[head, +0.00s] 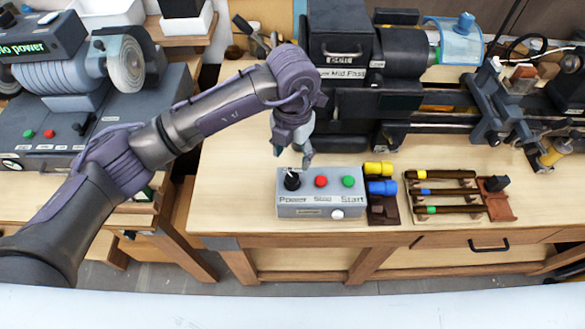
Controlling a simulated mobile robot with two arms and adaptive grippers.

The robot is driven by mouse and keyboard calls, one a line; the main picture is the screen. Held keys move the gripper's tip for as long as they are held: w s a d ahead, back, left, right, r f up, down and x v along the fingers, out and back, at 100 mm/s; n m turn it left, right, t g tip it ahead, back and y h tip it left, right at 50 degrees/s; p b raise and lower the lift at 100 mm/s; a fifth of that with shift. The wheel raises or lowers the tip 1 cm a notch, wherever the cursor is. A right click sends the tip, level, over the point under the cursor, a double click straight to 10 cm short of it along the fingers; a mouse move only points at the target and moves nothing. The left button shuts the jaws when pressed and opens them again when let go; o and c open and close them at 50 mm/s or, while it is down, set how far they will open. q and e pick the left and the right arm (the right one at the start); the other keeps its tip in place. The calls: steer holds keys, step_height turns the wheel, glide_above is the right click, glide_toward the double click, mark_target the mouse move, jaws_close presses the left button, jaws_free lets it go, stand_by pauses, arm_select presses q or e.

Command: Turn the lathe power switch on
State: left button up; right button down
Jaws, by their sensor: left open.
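The grey lathe control box (320,205) sits near the front edge of the wooden workbench. Its black power switch (292,181) is at the left of the top face, above the printed word "Power". A red button (321,181) and a green button (348,181) are to its right, and a white knob (337,214) is on the front face. My left gripper (293,157) is open and points down just above the back of the box, near the power switch. I cannot tell whether a finger touches the switch. My right gripper is out of view.
The dark lathe (385,100) stands behind the box. Yellow and blue parts (380,169) are close to the box's right side, and a tray of rods (442,212) lies further right. A grinding machine (70,100) is on the left bench. Bare bench (235,190) is left of the box.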

mark_target(292, 176)
arm_select(q)
step_height(292, 176, down, 8)
steer(key=shift+f+p, duration=0.1)
steer(key=shift+p, duration=0.95)
steer(key=shift+c, duration=0.2)
